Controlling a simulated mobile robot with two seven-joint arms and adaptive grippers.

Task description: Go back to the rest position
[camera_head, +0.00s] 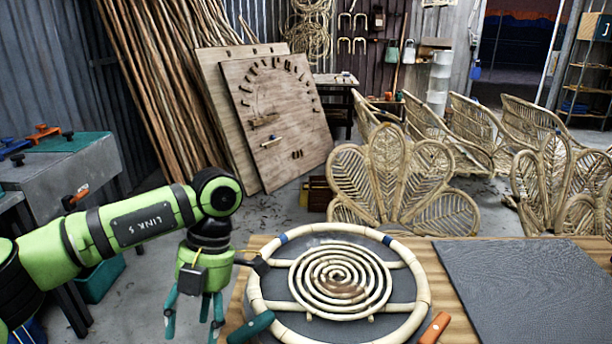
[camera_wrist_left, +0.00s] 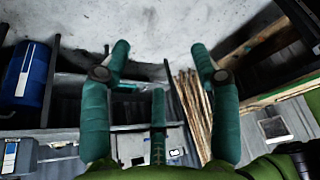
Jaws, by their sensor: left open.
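My left gripper (camera_head: 193,312) hangs pointing down at the left of the workbench in the head view, beside the round rattan piece and apart from it. Its teal fingers are spread and hold nothing. In the left wrist view the fingers (camera_wrist_left: 158,75) are also apart, with nothing between them. The left arm is green and comes in from the left. My right gripper does not show in either view.
A wooden workbench (camera_head: 432,262) bears a round rattan frame with a spiral (camera_head: 340,279), a teal-handled tool (camera_head: 250,328), an orange-handled tool (camera_head: 435,328) and a dark mat (camera_head: 520,285). Rattan chairs (camera_head: 402,180) stand behind. A grey cabinet (camera_head: 75,178) is at left.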

